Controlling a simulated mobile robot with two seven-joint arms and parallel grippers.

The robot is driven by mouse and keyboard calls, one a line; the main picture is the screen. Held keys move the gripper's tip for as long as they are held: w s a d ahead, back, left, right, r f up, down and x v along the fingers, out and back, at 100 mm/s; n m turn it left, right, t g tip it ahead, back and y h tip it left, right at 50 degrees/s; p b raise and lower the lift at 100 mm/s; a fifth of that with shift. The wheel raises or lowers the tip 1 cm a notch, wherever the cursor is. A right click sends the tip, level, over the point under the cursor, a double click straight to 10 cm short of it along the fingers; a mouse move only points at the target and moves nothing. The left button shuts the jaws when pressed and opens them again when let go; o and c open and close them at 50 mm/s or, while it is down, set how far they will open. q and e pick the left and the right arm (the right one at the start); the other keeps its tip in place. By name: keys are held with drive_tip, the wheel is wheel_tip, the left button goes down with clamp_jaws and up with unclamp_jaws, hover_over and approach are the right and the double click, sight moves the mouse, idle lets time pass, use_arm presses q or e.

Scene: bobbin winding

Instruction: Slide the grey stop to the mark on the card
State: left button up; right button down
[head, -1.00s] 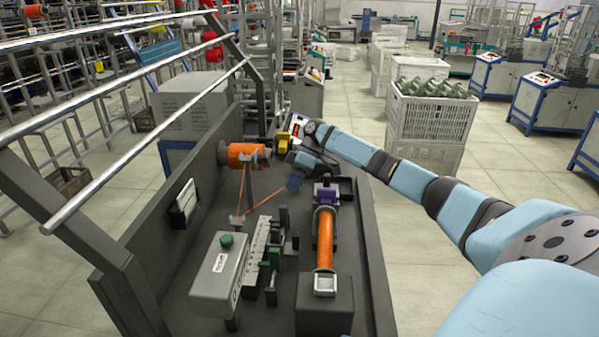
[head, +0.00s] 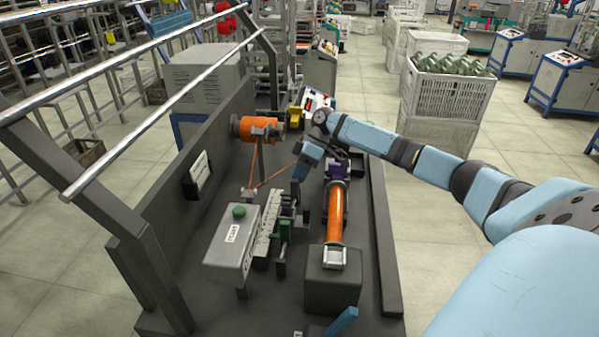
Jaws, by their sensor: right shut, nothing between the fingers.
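My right gripper (head: 300,171) is shut and empty, pointing down above the far end of the winder's guide unit. Below it are small grey parts (head: 305,215) beside a green clamp (head: 285,228); the grey stop cannot be told apart clearly among them. The gripper appears apart from them. A pale notched strip (head: 268,235) runs along the grey box (head: 232,243) with a green knob. A white card (head: 198,174) stands in a dark frame on the back panel; no mark on it is readable. A blue piece at the bottom edge may be my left gripper (head: 342,321), mostly cut off.
An orange spool (head: 258,129) with orange thread sits at the far left. Metal rails (head: 160,115) cross the left. The bench's right strip is clear.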

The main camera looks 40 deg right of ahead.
use_arm(q)
drive_tip(key=shift+s+a+r+p, duration=0.1)
drive_tip(key=shift+r+p, duration=0.05)
drive_tip(key=shift+p, duration=0.4)
use_arm(e)
drive_tip(key=shift+s+a, duration=0.4)
drive_tip(key=shift+a, duration=0.1)
use_arm(q)
drive_tip(key=shift+r+p, duration=0.1)
drive_tip(key=shift+p, duration=0.25)
use_arm(e)
drive_tip(key=v, duration=1.3)
drive_tip(key=shift+d+r, duration=0.25)
drive_tip(key=shift+r, duration=0.05)
use_arm(q)
drive_tip(key=shift+r, duration=0.1)
